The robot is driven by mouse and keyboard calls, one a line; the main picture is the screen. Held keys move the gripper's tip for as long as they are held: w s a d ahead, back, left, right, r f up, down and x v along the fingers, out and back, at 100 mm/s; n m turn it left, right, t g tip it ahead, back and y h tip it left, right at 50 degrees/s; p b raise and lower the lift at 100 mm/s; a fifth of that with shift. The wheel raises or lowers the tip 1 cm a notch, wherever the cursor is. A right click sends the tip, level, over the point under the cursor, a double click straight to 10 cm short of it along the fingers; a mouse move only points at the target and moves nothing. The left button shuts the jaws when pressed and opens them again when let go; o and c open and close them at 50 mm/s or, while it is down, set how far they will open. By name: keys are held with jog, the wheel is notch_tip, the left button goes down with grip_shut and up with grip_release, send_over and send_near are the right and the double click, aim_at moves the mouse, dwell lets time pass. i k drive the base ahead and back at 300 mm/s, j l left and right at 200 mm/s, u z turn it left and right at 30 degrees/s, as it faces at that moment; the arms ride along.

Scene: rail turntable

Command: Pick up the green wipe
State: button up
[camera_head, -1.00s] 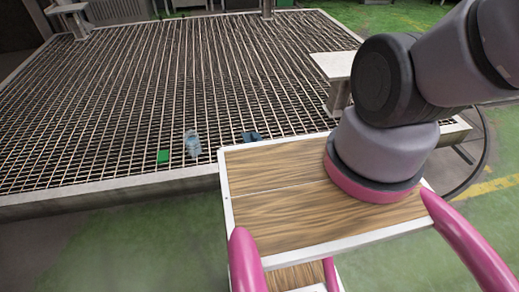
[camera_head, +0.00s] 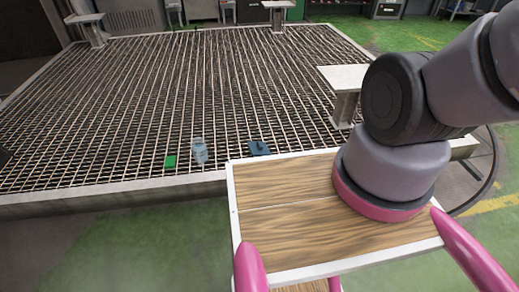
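The green wipe (camera_head: 170,162) is a small flat bright green piece lying on the metal grating near its front edge, left of centre. A clear bluish bottle or jar (camera_head: 199,151) stands just to its right. My gripper is not in the view; only the base and lower links of my arm show at the right.
A dark blue object (camera_head: 259,148) lies on the grating (camera_head: 130,100) behind my wooden deck. A pale pedestal (camera_head: 346,90) stands on the grating at the right, with others (camera_head: 90,30) at the far edge. Green floor in front of the grating's raised rim is clear.

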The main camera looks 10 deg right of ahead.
aim_at(170, 162)
jog(key=i+j+z, duration=0.15)
jog(key=j, duration=0.3)
jog(key=i+j+z, duration=0.15)
jog(key=j, duration=0.35)
jog(key=i+j+z, duration=0.15)
jog(key=j, duration=0.35)
jog(key=i+j+z, duration=0.1)
jog(key=i+j, duration=0.15)
jog(key=j, duration=0.3)
jog(key=i+j+z, duration=0.15)
jog(key=j, duration=0.35)
jog(key=j+z, duration=0.15)
jog(key=j, duration=0.4)
jog(key=i, duration=0.05)
